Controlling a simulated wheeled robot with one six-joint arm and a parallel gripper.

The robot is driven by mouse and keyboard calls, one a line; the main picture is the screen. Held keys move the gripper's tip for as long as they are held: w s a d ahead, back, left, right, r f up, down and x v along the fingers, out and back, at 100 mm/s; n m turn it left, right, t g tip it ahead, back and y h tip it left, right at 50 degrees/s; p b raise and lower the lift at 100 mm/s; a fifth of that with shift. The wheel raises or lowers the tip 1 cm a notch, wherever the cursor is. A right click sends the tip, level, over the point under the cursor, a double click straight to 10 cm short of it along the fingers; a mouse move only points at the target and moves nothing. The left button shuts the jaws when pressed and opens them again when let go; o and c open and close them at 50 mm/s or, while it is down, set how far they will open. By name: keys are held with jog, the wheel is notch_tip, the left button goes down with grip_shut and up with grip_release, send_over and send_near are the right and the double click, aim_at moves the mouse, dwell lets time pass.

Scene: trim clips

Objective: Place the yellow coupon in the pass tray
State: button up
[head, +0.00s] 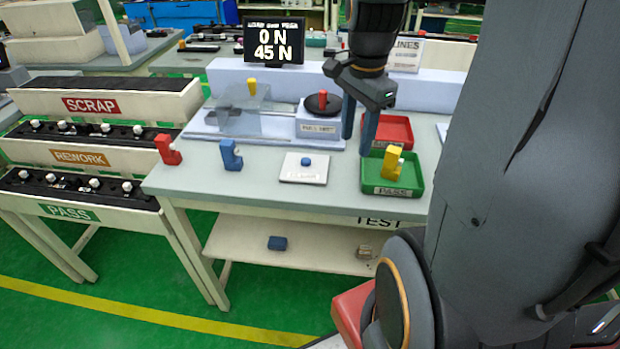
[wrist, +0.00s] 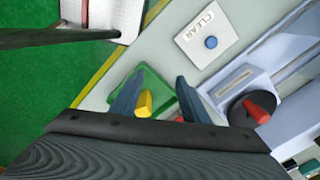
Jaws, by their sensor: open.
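The yellow coupon (head: 391,163) stands upright in the green pass tray (head: 411,190) on the right part of the test table. The wrist view shows the coupon (wrist: 145,103) and the tray (wrist: 152,80) partly hidden behind my gripper. My gripper (head: 358,146) is open, with its fingers pointing down, above and just behind the coupon's side of the tray. In the wrist view my gripper (wrist: 158,97) has its two fingers spread wide, with the coupon close to the left finger. I cannot tell whether that finger touches it.
A red tray (head: 395,127) lies behind the green one. A red coupon (head: 167,150) and a blue coupon (head: 231,155) stand at the table's left. A white pad with a blue button (head: 306,161) lies mid-table. A display (head: 274,41) reads 0 N and 45 N.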

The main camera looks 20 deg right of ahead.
jog(key=s+a+f+n, duration=0.2)
jog(key=a+n, duration=0.4)
jog(key=n, duration=0.2)
jog(key=s+a+f+n, duration=0.2)
jog(key=a+f+n, duration=0.1)
jog(key=a+n, duration=0.4)
jog(key=shift+a+f+n+t, duration=0.2)
jog(key=shift+n+t, duration=0.1)
jog(key=shift+n, duration=0.6)
